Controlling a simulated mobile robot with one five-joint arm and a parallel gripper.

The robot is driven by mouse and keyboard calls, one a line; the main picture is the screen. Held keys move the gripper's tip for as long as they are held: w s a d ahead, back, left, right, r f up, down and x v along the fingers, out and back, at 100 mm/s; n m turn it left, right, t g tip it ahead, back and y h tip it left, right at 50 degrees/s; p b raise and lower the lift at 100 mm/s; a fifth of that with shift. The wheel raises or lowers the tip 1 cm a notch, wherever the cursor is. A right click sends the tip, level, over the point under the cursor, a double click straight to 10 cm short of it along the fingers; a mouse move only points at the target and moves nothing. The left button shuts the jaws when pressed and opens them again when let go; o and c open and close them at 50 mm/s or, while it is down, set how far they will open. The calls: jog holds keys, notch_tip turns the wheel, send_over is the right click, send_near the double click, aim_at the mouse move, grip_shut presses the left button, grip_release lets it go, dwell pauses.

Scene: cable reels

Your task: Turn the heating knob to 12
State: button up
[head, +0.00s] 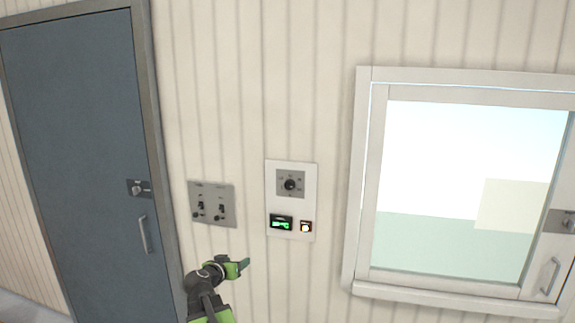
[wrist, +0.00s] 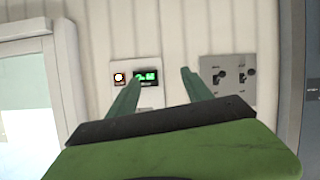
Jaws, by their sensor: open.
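The heating knob (head: 291,185) is a small dark round knob on a grey square plate. The plate sits at the top of a white wall panel (head: 272,204). My gripper (head: 244,266) is below the panel in the head view. In the wrist view my gripper (wrist: 160,76) has its two green fingers apart with nothing between them. The display (wrist: 147,76) and the button (wrist: 120,78) show there near the left finger. The knob cannot be made out in the wrist view. The knob's setting is too small to read.
A grey switch plate (head: 212,204) with two switches is left of the panel. A blue-grey door (head: 80,150) with a handle stands farther left. A white-framed window (head: 365,190) is at the right. The ribbed wall between is bare.

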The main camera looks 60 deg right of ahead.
jog(key=s+d+r+m+t+h+p, duration=0.1)
jog(key=s+d+r+h+p, duration=0.2)
jog(key=d+r, duration=0.5)
jog(key=s+d+r+t+h+p, duration=0.1)
jog(key=s+d+r+p, duration=0.2)
jog(key=s+d+r, duration=0.5)
send_near(288, 186)
jog(key=x, duration=0.9)
jog(key=shift+s, duration=0.1)
grip_shut()
